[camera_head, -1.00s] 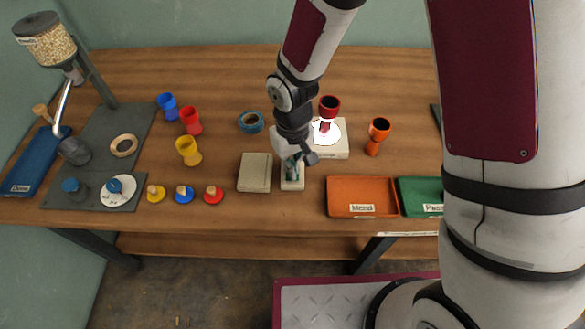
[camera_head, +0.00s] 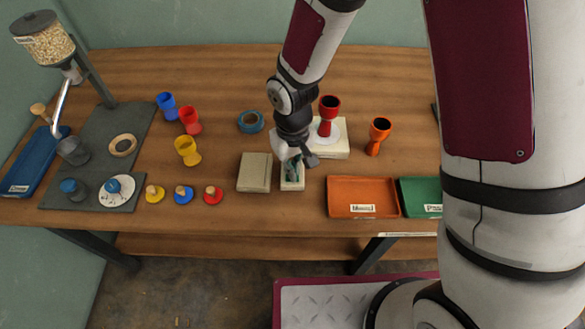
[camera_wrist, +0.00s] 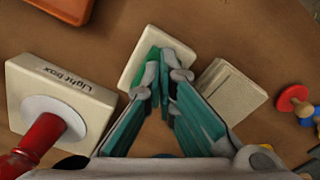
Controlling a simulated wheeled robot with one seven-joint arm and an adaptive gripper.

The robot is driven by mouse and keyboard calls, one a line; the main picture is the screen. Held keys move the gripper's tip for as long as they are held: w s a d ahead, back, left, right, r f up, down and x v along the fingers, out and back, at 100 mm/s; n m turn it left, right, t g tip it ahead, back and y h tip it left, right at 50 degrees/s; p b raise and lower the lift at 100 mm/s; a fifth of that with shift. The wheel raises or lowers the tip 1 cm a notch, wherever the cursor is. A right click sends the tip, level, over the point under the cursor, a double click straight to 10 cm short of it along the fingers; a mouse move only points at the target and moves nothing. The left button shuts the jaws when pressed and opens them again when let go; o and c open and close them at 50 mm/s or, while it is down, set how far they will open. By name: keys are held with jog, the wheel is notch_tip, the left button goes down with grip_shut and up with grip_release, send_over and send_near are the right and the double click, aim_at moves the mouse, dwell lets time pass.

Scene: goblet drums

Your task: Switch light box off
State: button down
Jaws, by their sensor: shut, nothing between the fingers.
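The light box (camera_head: 338,150) is a cream block with a round white disc on top, which looks unlit now. It carries its label in the wrist view (camera_wrist: 85,82). A dark red goblet drum (camera_head: 328,115) stands on the disc. A small cream switch box (camera_head: 292,186) sits in front of the light box. A green part of it shows at the fingertips in the wrist view, partly hidden by them. My gripper (camera_wrist: 165,76) is shut and empty, with its fingertips right over the switch box. Whether they touch it I cannot tell.
A plain beige block (camera_head: 255,172) lies just left of the switch box. An orange tray (camera_head: 362,197) and a green tray (camera_head: 421,196) lie to the right. An orange goblet (camera_head: 377,136) stands behind them. Coloured goblets and knobbed discs stand to the left.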

jog(key=shift+r+p, duration=1.75)
jog(key=shift+r, duration=1.6)
jog(key=shift+d+r, duration=0.1)
jog(key=shift+r, duration=0.1)
jog(key=s+d+r+m+t, duration=0.1)
jog(key=s+d+r, duration=0.1)
jog(key=d+r, duration=0.5)
jog(key=s+d+r+m+t, duration=0.15)
jog(key=d+r, duration=0.25)
jog(key=r, duration=0.8)
jog(key=s+d+r+m+t, duration=0.1)
jog(key=s+d+r, duration=0.2)
jog(key=s+r, duration=0.2)
jog(key=s+d+r+m+t, duration=0.1)
jog(key=s+d+r, duration=0.3)
jog(key=s, duration=0.5)
jog(key=shift+r+m+t, duration=0.35)
jog(key=shift+r+m, duration=0.05)
jog(key=shift+m, duration=0.15)
